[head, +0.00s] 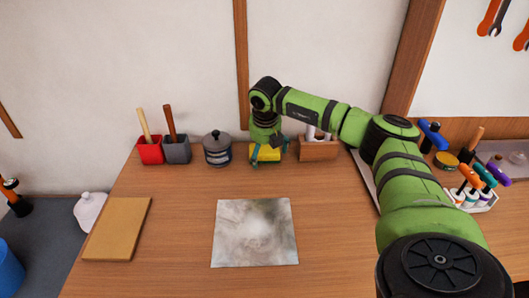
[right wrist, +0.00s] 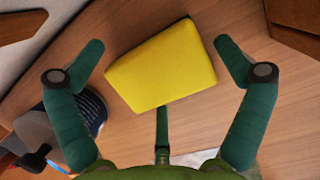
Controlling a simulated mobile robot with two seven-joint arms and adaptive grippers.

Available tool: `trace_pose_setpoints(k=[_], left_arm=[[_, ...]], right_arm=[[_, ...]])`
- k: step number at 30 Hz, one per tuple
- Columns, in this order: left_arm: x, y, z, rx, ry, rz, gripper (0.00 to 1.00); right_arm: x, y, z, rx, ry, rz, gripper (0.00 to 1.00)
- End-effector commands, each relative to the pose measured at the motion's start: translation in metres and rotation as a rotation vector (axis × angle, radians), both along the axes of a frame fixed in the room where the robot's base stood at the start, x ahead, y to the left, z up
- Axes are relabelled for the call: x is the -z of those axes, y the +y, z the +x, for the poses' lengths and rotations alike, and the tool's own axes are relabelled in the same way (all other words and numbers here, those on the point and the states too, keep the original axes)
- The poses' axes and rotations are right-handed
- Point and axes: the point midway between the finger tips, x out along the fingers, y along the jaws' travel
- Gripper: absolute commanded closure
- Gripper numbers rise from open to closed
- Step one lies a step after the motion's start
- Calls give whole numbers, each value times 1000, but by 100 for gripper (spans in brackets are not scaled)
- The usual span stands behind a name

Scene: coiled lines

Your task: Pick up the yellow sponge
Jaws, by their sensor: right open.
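The yellow sponge (head: 266,153) lies on the wooden table near the wall, between a lidded jar and a wooden block. My right gripper (head: 268,158) is right above and around it and hides part of it. In the right wrist view the sponge (right wrist: 162,66) sits between the two spread green fingers of the gripper (right wrist: 165,60). The gripper is open, with a gap showing between each finger and the sponge. My left gripper is not in view.
The lidded jar (head: 217,149) stands close on the left, the wooden block (head: 318,150) close on the right. Red (head: 150,151) and grey (head: 176,150) holders stand farther left. A grey patterned sheet (head: 255,232) lies in front. Bare table surrounds the sheet.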

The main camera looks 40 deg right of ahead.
Motion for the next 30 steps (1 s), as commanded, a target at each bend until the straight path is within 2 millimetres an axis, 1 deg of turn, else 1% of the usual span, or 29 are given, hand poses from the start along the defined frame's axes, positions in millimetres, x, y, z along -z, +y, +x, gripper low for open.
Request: trace_pose_setpoints(k=[1, 2, 3, 5, 6, 20, 23, 26, 29, 30], left_arm=[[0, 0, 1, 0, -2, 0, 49], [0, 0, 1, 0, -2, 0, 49], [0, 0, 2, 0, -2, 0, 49], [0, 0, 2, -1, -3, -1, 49], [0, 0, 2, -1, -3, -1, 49], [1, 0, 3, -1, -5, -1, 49], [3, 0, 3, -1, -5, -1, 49], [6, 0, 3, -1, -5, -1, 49], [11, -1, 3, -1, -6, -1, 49], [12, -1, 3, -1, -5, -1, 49]], right_arm=[[0, 0, 0, 0, 0, 0, 0], [0, 0, 0, 0, 0, 0, 8], [0, 0, 0, 0, 0, 0, 24], [0, 0, 0, 0, -1, 1, 43], [-1, 0, 0, 0, -1, 1, 49], [-2, 0, 0, 0, -1, 1, 50], [-10, 0, 1, 0, -4, 1, 50], [-22, 0, 1, 1, -4, 1, 50], [-43, 0, 2, 0, -8, 2, 50], [-45, 2, -7, -2, -3, 1, 50]])
